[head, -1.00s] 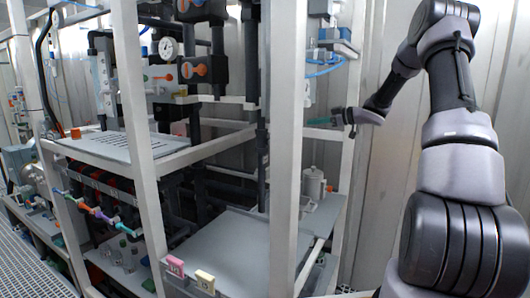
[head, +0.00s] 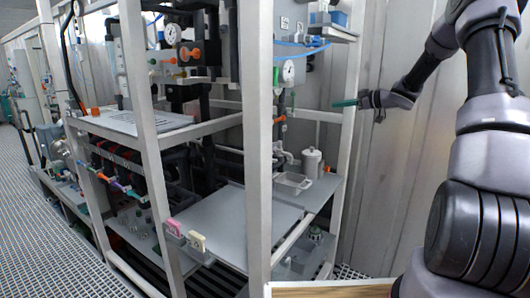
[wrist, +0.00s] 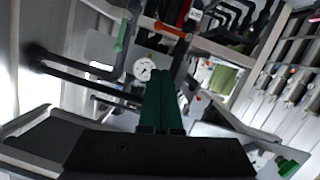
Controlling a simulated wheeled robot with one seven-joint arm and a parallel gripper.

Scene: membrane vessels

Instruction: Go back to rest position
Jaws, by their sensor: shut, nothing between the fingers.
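My gripper (head: 347,103) has green fingers and is at the right of the head view, by the right upright of the white frame rack (head: 258,150). Its fingers point left toward the rack. In the wrist view my gripper (wrist: 160,98) shows its two green fingers pressed together with nothing between them. My arm reaches up and over from the right edge of the head view to it. I cannot tell whether the fingertips are clear of the upright.
A white canister (head: 312,162) and a grey tray (head: 292,183) stand behind. A gauge (head: 289,71) hangs above. Grated floor (head: 50,240) lies open at left.

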